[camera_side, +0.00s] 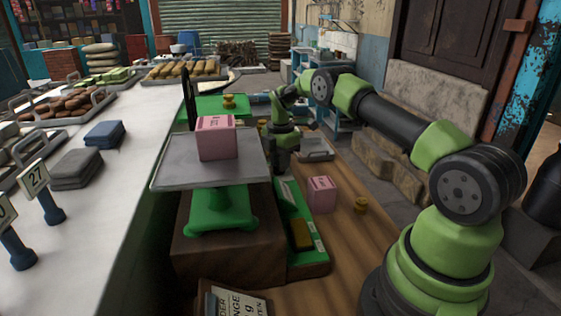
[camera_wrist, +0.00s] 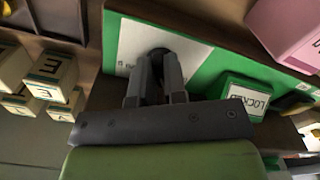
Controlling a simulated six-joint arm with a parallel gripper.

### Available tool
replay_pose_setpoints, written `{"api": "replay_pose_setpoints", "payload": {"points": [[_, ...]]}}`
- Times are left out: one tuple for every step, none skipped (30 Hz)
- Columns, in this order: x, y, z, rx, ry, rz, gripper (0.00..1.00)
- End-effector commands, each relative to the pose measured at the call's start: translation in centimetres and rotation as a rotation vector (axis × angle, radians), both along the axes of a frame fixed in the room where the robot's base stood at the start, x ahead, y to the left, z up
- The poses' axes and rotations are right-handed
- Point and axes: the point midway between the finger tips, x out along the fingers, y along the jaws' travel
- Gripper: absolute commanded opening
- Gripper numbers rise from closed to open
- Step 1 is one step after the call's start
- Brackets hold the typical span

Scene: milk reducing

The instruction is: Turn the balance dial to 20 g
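The green balance (camera_side: 222,212) stands on a wooden block, its metal pan (camera_side: 175,173) bearing a pink box (camera_side: 216,138). My gripper (camera_side: 284,158) points down at the far end of the balance's green control panel (camera_side: 300,250). In the wrist view, the panel (camera_wrist: 207,72) has a white label (camera_wrist: 130,42) and a small dark round dial (camera_wrist: 158,53). My gripper's two fingers (camera_wrist: 159,72) flank the dial closely, with a narrow dark gap between them. Whether they touch it is unclear. The dial's markings are mostly hidden by the fingers.
A green block marked LOCKED (camera_wrist: 246,96) sits on the panel right of my fingers. Lettered cream blocks (camera_wrist: 50,70) lie at left in the wrist view.

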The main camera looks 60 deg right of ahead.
Motion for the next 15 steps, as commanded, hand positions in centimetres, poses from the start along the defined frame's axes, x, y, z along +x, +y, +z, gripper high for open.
{"api": "replay_pose_setpoints", "payload": {"points": [[-0.02,0.01,0.02,0.0,0.001,0.0,0.0],[-0.02,0.01,0.02,0.0,0.001,0.0,0.0],[-0.02,0.01,0.02,0.0,0.001,0.0,0.0],[-0.03,0.01,0.02,0.0,0.001,0.0,0.0],[-0.03,0.01,0.03,0.0,0.001,-0.001,0.0],[-0.03,0.01,0.03,0.001,0.002,-0.003,0.0],[-0.03,0.01,0.03,0.001,0.002,-0.005,0.0],[-0.03,0.01,0.03,0.001,0.002,-0.008,0.0],[-0.04,0.01,0.03,0.001,0.002,-0.013,0.0],[-0.04,0.01,0.04,0.001,0.002,-0.019,0.0],[-0.05,0.01,0.04,0.001,0.002,-0.026,0.0],[-0.05,0.01,0.04,0.001,0.002,-0.039,0.0],[-0.05,0.01,0.04,0.001,0.002,-0.05,0.0],[-0.06,0.01,0.05,0.001,0.002,-0.063,0.0],[-0.07,0.01,0.05,0.001,0.003,-0.083,0.0]]}}
